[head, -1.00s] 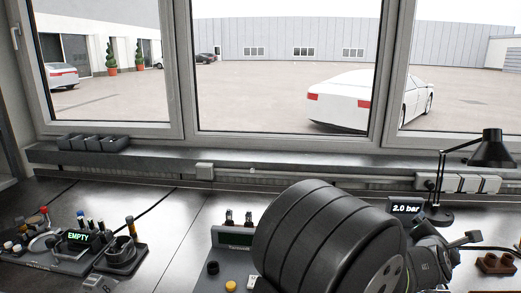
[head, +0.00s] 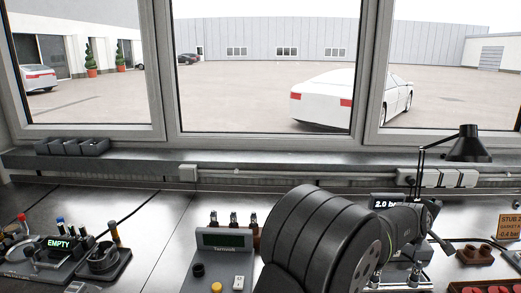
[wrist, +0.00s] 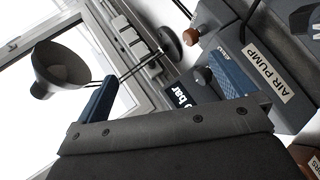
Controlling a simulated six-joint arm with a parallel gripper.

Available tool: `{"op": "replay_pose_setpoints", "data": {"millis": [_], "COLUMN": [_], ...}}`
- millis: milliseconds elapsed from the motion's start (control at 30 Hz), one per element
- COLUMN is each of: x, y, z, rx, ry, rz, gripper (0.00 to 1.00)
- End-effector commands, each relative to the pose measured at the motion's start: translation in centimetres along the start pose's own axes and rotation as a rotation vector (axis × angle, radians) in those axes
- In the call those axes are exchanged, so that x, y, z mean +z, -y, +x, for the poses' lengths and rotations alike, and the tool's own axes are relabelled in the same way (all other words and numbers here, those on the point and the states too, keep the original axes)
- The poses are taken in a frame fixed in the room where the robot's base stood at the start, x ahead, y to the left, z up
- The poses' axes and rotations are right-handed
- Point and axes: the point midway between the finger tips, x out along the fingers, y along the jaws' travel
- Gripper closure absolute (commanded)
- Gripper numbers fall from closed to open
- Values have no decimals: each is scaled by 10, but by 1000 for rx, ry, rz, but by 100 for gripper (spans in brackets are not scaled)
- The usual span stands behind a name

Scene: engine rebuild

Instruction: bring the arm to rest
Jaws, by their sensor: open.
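In the wrist view, my gripper (wrist: 165,88) is open, its two blue fingers apart with nothing held between them. Beyond the fingers are a black desk lamp (wrist: 60,70), a pressure display (wrist: 188,95) reading in bar, and a grey box labelled AIR PUMP (wrist: 268,75). In the head view, my dark arm rises from the bottom centre and reaches right. My wrist is in front of the display (head: 386,204) and partly covers it. The fingers are not clear in that view.
The desk lamp (head: 468,150) stands close behind my wrist. Left of my arm are a grey unit with a green screen (head: 222,240) and a fixture marked EMPTY (head: 60,244). Brown blocks (head: 475,253) lie at right. The bench (head: 150,225) between the fixture and unit is mostly clear.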

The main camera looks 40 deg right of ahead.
Motion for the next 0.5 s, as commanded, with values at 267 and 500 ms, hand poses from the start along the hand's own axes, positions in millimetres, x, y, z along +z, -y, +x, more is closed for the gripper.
{"op": "replay_pose_setpoints", "data": {"millis": [267, 500], "x": [-15, -34], "y": [2, 6], "z": [10, 16], "rx": [-93, -186], "ry": [18, 38], "rz": [327, 604], "gripper": [0, 0]}}
